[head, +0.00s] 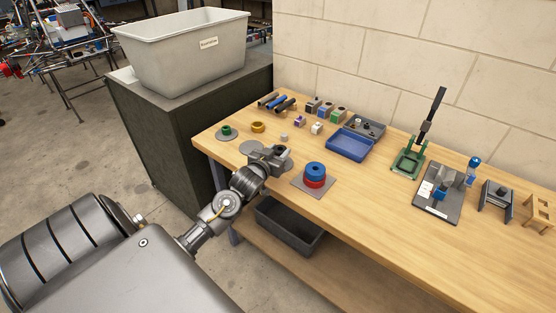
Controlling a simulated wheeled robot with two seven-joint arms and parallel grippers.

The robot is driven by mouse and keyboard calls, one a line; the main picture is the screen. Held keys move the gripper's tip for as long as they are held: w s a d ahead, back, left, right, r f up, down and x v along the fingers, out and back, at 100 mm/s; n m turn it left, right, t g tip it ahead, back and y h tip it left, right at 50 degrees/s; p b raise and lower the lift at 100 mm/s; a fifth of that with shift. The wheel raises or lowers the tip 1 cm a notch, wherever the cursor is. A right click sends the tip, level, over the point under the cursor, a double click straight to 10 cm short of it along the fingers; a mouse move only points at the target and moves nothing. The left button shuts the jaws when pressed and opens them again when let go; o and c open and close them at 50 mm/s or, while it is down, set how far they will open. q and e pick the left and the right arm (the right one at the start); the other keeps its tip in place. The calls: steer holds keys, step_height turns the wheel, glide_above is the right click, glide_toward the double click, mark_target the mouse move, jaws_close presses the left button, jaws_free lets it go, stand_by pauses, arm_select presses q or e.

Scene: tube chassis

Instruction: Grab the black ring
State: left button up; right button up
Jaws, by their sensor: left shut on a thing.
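My left gripper (281,155) reaches over the front edge of the workbench and is shut on a small dark thing, which looks like the black ring (280,149). The gripper's fingers hide much of it, and I cannot tell whether it touches the bench. No other black ring shows. My right gripper is not in view.
A green press (409,158) and fixtures stand right. The bench front (370,205) is clear.

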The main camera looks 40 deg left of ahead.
arm_select(q)
steer(key=s+d+r+b, duration=0.1)
steer(key=s+d+r, duration=0.8)
steer(key=shift+s+d, duration=0.35)
